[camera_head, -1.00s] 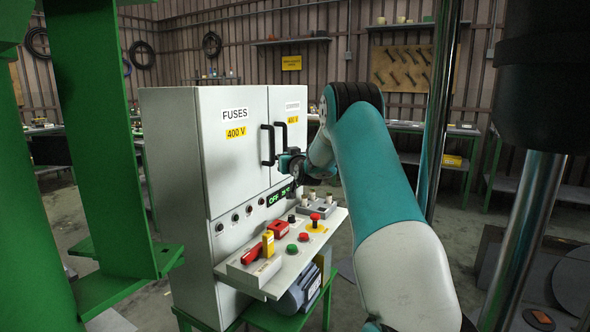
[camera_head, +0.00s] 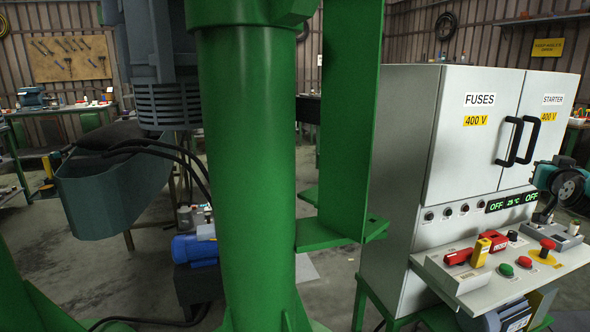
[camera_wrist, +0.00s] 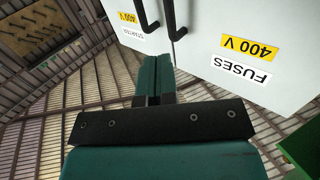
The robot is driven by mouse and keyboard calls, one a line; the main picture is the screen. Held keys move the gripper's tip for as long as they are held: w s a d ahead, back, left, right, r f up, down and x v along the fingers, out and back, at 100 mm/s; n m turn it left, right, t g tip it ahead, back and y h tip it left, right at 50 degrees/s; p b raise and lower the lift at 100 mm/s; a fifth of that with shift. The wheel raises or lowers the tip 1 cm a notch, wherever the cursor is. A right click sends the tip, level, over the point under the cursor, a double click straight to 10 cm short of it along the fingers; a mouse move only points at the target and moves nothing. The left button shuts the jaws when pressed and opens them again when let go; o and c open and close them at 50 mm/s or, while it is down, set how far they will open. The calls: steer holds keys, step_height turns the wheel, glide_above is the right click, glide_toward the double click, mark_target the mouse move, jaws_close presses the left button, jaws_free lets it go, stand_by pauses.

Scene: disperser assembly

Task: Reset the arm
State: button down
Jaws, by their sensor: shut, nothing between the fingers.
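My gripper (camera_wrist: 153,78) shows in the wrist view with its two teal fingers together and nothing between them. It points toward the grey-white cabinet (camera_wrist: 220,28), whose doors and black handles appear upside down there. The fingertips look apart from the doors, though the gap is hard to judge. In the head view the cabinet (camera_head: 470,120) stands at the right with both doors closed. Part of my teal and black arm (camera_head: 567,188) shows at the right edge, beside the cabinet; the rest is out of frame.
A green column (camera_head: 247,180) with a green bracket stands left of the cabinet. A control panel (camera_head: 520,262) with a red switch and buttons juts out below the doors. A grey-green vessel (camera_head: 105,195), cables and a blue motor (camera_head: 195,248) are at left.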

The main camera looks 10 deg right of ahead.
steer(key=p+x, duration=0.4)
steer(key=x, duration=1.2)
steer(key=shift+w, duration=0.15)
steer(key=shift+r, duration=0.25)
